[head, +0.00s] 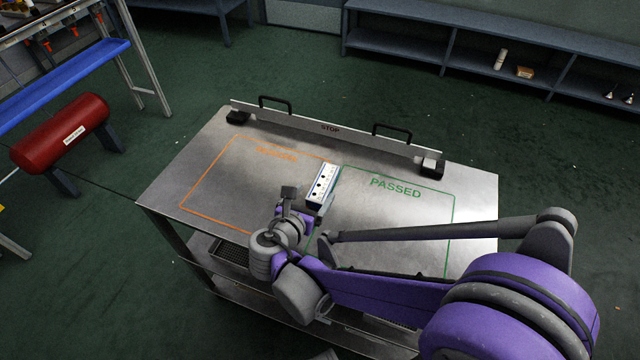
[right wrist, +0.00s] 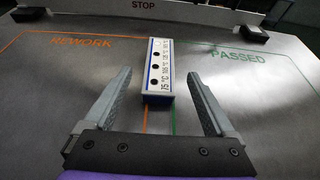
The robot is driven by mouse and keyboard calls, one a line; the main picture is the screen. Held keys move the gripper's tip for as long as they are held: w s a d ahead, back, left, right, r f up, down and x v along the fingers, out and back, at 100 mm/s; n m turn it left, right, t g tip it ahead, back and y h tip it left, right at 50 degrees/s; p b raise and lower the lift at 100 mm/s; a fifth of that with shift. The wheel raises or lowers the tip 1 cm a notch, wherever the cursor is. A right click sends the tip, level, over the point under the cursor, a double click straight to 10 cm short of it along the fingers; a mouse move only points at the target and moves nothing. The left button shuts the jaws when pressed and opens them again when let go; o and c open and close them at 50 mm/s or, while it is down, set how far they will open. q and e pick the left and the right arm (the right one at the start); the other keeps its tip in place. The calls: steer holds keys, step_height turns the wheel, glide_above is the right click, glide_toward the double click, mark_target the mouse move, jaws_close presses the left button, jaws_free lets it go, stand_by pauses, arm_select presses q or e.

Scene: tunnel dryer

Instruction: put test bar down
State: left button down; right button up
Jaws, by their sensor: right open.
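The test bar (head: 321,184) is a white-topped block with a blue edge, black dots and temperature marks. It lies on the metal table between the orange REWORK outline (head: 239,146) and the green PASSED outline (head: 397,189). In the right wrist view the bar (right wrist: 159,70) sits beyond the fingers, across the gap between the orange and green lines. My right gripper (right wrist: 156,85) is open and empty, its fingers apart on either side of the bar's near end, not touching it. In the head view the right gripper (head: 303,200) is just left and near of the bar. My left gripper is not in view.
A white STOP bar (head: 330,128) with two black handles runs along the table's far edge, with a black block at each end. Both outlined areas of the tabletop are mostly clear. A red cylinder (head: 62,133) and a blue tray (head: 70,83) stand left, off the table.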

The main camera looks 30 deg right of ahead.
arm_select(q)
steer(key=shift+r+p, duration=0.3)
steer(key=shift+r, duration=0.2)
arm_select(e)
steer(key=v, duration=0.5)
